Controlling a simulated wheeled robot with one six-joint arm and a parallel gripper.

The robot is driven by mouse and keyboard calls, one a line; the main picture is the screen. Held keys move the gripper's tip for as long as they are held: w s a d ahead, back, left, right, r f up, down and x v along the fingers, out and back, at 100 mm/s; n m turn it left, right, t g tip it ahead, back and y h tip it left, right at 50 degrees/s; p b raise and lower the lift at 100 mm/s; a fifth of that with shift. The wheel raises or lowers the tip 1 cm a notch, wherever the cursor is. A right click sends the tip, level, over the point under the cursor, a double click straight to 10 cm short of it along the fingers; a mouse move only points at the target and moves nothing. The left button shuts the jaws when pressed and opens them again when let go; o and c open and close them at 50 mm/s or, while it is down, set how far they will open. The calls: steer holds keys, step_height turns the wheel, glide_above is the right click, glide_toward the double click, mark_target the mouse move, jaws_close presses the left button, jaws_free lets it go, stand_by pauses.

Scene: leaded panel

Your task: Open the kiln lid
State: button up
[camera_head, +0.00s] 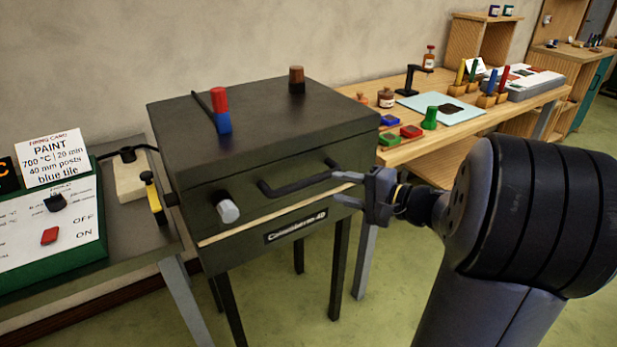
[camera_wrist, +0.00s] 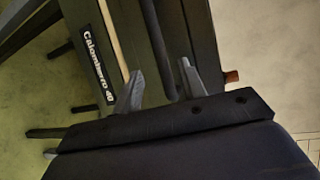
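The kiln (camera_head: 285,262) is a dark box on legs, with a name plate on its front. Its lid (camera_head: 262,125) lies flat and looks closed, above a thin cream strip. A black bar handle (camera_head: 300,183) runs along the front. My gripper (camera_head: 340,187) is at the right end of the handle, its two fingers apart. In the wrist view my gripper (camera_wrist: 160,70) shows open, with the handle (camera_wrist: 158,40) passing between the fingers and a gap to each side. I cannot tell whether either finger touches the handle.
A red-and-blue block (camera_head: 221,110), a thin dark rod and a brown cylinder (camera_head: 297,79) stand or lie on the lid. A pale knob (camera_head: 228,208) sticks out at the front left. A control box (camera_head: 50,232) stands left; a wooden bench (camera_head: 470,125) with tools is right.

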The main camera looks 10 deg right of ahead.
mark_target(314, 182)
steer(key=x, duration=0.9)
steer(key=shift+w+a, duration=0.1)
steer(key=shift+a, duration=0.05)
jaws_close()
